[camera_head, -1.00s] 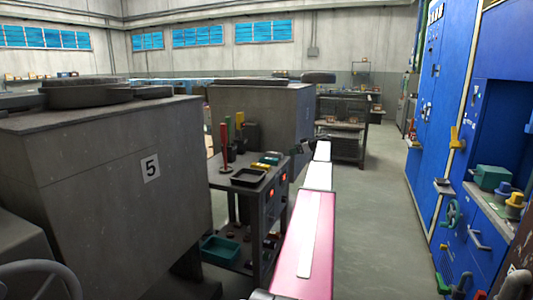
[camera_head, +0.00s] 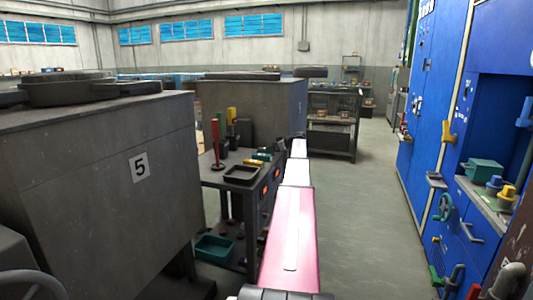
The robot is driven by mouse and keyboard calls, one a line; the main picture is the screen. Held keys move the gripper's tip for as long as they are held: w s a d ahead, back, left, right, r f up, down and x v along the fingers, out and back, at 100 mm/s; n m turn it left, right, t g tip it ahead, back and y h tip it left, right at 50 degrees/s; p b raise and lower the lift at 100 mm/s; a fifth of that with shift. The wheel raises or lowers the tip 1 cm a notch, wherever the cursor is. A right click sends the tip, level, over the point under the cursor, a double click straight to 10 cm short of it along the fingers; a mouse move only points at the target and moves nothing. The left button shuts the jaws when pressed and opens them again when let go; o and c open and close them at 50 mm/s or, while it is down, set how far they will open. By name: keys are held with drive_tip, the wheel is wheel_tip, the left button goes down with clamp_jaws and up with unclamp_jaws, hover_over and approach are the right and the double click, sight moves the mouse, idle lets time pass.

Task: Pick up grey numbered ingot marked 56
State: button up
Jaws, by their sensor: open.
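I cannot make out a grey ingot marked 56 in this view. A dark cart (camera_head: 218,177) stands left of my arm, with a black tray (camera_head: 241,175) and small yellow and teal pieces (camera_head: 262,157) on its top. Any numbers on these pieces are too small to read. My arm reaches forward past the cart's right side. My gripper (camera_head: 297,135) is small and dark at the arm's far end, beyond the cart top; its fingers are hard to make out. It appears empty.
A large grey block marked 5 (camera_head: 90,190) stands at the left, with another grey block (camera_head: 270,105) behind the cart. A teal bin (camera_head: 214,249) is on the cart's lower shelf. A blue cabinet wall (camera_head: 425,110) lines the right. The floor aisle (camera_head: 365,215) between is clear.

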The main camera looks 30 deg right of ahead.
drive_tip(key=shift+x, duration=1.1)
drive_tip(key=c, duration=1.2)
drive_tip(key=shift+c, duration=0.2)
drive_tip(key=shift+r, duration=0.15)
